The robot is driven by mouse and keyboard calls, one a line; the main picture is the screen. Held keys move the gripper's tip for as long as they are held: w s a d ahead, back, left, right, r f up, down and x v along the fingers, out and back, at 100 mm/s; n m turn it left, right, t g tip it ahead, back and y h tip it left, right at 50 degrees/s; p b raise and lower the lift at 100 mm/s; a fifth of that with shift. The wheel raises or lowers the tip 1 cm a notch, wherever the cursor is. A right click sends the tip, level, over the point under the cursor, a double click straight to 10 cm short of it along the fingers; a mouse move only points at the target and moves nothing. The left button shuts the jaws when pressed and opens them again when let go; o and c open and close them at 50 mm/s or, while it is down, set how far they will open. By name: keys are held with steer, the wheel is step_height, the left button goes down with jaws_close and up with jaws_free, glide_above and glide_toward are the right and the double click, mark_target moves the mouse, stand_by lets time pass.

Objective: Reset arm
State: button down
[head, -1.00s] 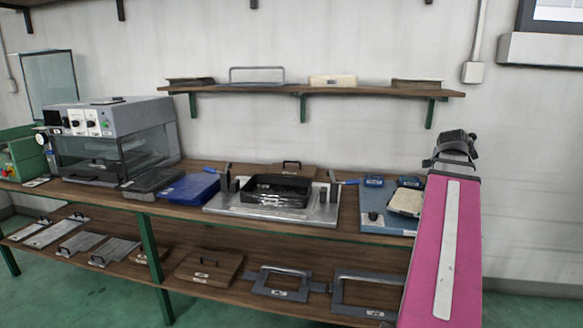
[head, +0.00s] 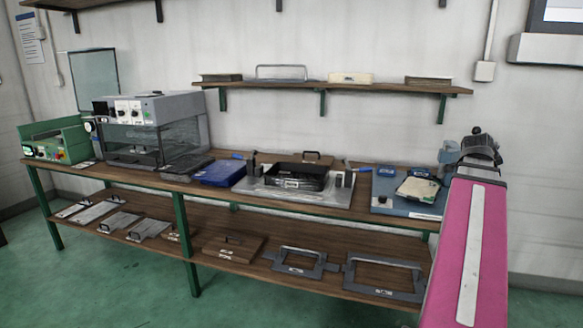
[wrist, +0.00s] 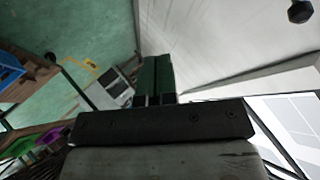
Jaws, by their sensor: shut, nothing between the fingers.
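My arm's pink link (head: 447,250) rises at the right of the head view, its dark joint (head: 480,147) at the top in front of the bench's right end. My gripper (wrist: 157,62) shows in the wrist view as two dark green fingers side by side, shut with nothing between them. It points over green floor and a pale wall surface, apart from any object. The fingers cannot be made out in the head view.
A wooden bench (head: 218,192) holds a grey machine (head: 178,111), blue case (head: 221,173), metal plate with black tray (head: 335,200) and blue panel (head: 389,204). Handled panels lie on the lower shelf (head: 225,267). A wall shelf (head: 340,86) hangs above. Green floor (head: 110,300) is open in front.

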steer(key=w+a+f+n+y, duration=0.1)
steer(key=w+a+f+n, duration=0.1)
steer(key=a+f, duration=0.4)
steer(key=w+a+f+n+g+y, duration=0.1)
steer(key=w+a+f+n+y, duration=0.1)
steer(key=a+f+n, duration=0.2)
steer(key=w+a+f+n+y, duration=0.1)
steer(key=a+f+n+y, duration=0.1)
steer(key=a+f, duration=0.7)
steer(key=shift+w+a+f+n+g, duration=0.2)
steer(key=shift+f+n, duration=0.1)
steer(key=shift+f, duration=0.3)
steer(key=shift+w+a+f+n+g, duration=0.1)
steer(key=shift+w+f+n, duration=0.15)
steer(key=shift+f, duration=0.35)
steer(key=s+a+f+n+g+y, duration=0.1)
steer(key=s+a+f+n, duration=0.2)
steer(key=a+f, duration=0.4)
steer(key=s+a+f+n+g+y, duration=0.1)
steer(key=s+a+f+n+g, duration=0.1)
steer(key=a+f+n, duration=0.2)
steer(key=s+a+f+n+g+y, duration=0.1)
steer(key=s+a+f+n, duration=0.2)
steer(key=a+f, duration=0.7)
steer(key=shift+s+a+n+g+y, duration=0.35)
steer(key=shift+a+n, duration=0.2)
steer(key=shift+a, duration=0.65)
